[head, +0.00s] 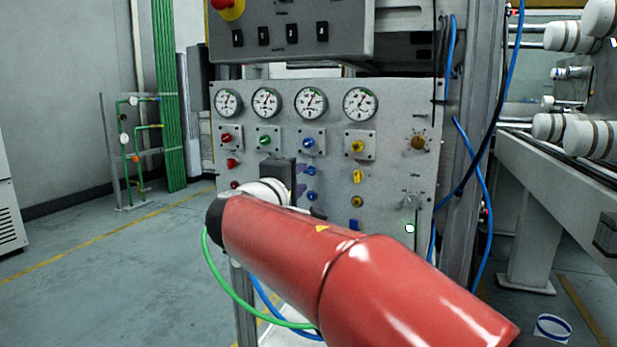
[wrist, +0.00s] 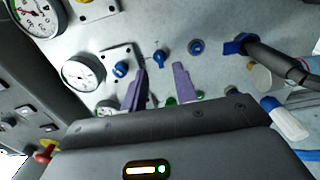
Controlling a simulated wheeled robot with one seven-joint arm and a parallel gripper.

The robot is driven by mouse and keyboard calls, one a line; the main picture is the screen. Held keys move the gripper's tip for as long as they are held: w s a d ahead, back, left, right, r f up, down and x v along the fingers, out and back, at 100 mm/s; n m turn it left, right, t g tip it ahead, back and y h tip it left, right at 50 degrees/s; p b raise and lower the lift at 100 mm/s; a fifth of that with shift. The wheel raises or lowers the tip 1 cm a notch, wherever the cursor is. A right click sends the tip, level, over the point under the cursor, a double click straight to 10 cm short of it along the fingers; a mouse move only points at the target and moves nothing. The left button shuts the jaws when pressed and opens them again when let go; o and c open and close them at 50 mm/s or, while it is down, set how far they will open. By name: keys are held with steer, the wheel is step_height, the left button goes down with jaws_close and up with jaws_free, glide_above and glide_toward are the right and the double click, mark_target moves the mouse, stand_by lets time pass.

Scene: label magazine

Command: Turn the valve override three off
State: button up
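The grey valve panel (head: 390,190) carries columns of red, green, blue and yellow knobs below round gauges. The third column is blue: a knob on a square plate (head: 308,143), a smaller knob (head: 311,170) and another knob (head: 311,197) below. Labels are too small to read, so I cannot tell which is override three. In the wrist view my gripper (wrist: 160,66) is open, with two purple fingers apart and nothing between their visible lengths. The smaller blue knob (wrist: 159,57) appears between and beyond the fingertips. I see no clear contact. My red arm hides the panel's lower left.
A switch box (head: 290,30) overhangs the panel. Blue hoses (head: 480,150) hang at its right side. Open floor (head: 100,280) lies at left.

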mark_target(309, 173)
steer(key=shift+x, duration=1.95)
jaws_close()
